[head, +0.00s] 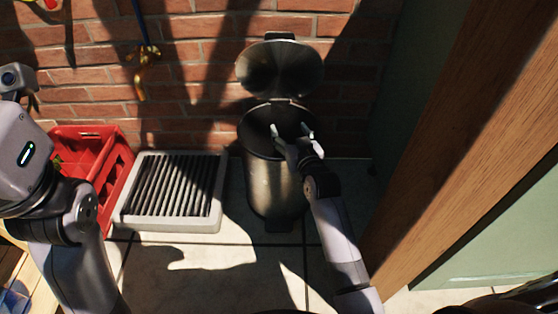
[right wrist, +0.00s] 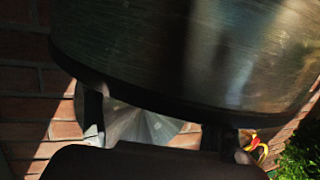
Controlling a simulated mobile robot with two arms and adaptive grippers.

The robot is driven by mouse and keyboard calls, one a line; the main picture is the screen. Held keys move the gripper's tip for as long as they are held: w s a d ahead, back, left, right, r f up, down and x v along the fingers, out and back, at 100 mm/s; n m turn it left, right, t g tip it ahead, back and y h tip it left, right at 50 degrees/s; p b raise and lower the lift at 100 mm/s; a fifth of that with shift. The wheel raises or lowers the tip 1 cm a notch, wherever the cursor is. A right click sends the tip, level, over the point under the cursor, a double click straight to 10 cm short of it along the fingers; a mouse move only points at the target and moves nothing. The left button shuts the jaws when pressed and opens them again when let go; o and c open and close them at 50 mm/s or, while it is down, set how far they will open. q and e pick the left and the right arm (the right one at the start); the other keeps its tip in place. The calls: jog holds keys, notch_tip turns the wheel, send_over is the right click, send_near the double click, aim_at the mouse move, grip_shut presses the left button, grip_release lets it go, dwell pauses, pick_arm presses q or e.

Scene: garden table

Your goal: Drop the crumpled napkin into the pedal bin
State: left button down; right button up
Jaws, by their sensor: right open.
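The pedal bin (head: 272,190) is a dark metal cylinder standing on the tiles against the brick wall. Its round lid (head: 280,68) is up, tilted back towards the wall. My right gripper (head: 292,132) is open, with its fingers over the bin's open mouth. The right wrist view shows the two fingers apart, with the bin's curved metal wall (right wrist: 190,50) close by and the shiny lid (right wrist: 135,122) between them. No napkin shows in either view, and most of the bin's inside is dark. My left arm is at the left; its gripper fingers are not in view.
A red crate (head: 122,165) and a grey slatted tray (head: 215,190) stand left of the bin. A yellow-handled tool (head: 145,60) hangs on the wall. A wooden post (head: 470,130) rises at the right. The tiles in front of the bin are clear.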

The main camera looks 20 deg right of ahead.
jog(key=s+r, duration=0.1)
jog(key=s, duration=0.9)
jog(key=shift+s+r, duration=0.15)
jog(key=shift+r, duration=0.15)
jog(key=shift+d, duration=0.1)
